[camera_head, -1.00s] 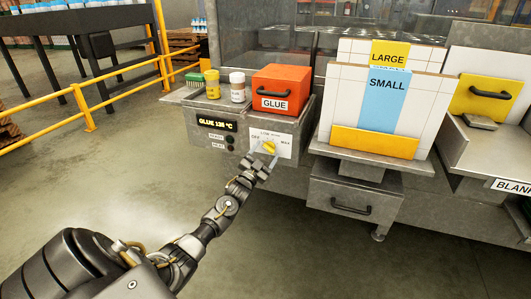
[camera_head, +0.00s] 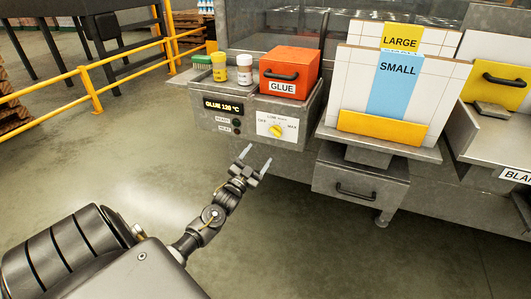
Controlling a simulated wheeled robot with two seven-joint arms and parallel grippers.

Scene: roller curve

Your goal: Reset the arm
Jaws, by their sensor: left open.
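My left gripper (camera_head: 254,161) is open and empty, with its two fingers apart. It is in front of the grey glue unit, below and to the left of the yellow knob (camera_head: 275,131), and does not touch it. The knob sits on a white dial plate marked LOW, OFF and MAX. The glue display (camera_head: 223,106) above left of it reads what looks like GLUE 128 °C. My right gripper is not in view.
An orange GLUE box (camera_head: 289,70), a white jar (camera_head: 244,70), a yellow jar (camera_head: 219,68) and a green brush stand on the unit. LARGE and SMALL panels (camera_head: 397,75) stand right, above a grey drawer (camera_head: 355,190). A yellow rail (camera_head: 90,82) runs left. The floor in front is clear.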

